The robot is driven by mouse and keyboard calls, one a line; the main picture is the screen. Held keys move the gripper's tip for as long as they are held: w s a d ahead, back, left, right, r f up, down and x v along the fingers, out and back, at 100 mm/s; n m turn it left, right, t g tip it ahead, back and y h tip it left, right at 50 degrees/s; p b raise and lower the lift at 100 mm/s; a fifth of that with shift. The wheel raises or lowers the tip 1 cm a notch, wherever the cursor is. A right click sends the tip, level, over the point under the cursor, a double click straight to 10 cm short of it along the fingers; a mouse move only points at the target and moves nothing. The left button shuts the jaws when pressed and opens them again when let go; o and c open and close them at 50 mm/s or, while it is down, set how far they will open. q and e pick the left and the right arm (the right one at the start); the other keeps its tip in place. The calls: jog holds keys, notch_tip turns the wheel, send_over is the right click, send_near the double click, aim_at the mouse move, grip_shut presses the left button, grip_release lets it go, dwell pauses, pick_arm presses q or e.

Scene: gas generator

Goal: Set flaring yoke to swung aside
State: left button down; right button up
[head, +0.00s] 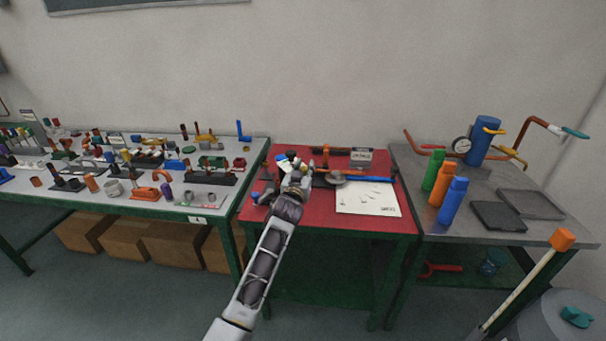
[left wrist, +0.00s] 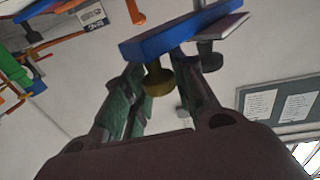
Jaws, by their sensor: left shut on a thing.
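My left gripper (head: 290,165) reaches over the back left of the red table and covers much of what it works on. In the left wrist view its two green fingers (left wrist: 165,85) close in on a blue bar-like part (left wrist: 175,32), with a brass-coloured knob (left wrist: 158,78) between them. I take the blue part to be the flaring yoke. It sits across the fingertips; the exact contact is hard to see. A dark round knob (left wrist: 209,56) and a pale plate lie beside it. My right gripper is out of view.
The left table holds many small parts. The right metal table carries three coloured bottles, a blue cylinder (head: 483,140) and dark trays.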

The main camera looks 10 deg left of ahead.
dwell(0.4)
pick_arm(q)
jog(key=c, duration=1.5)
grip_release()
jog(key=shift+o, duration=0.2)
jog(key=shift+r, duration=5)
jog(key=shift+c, duration=0.2)
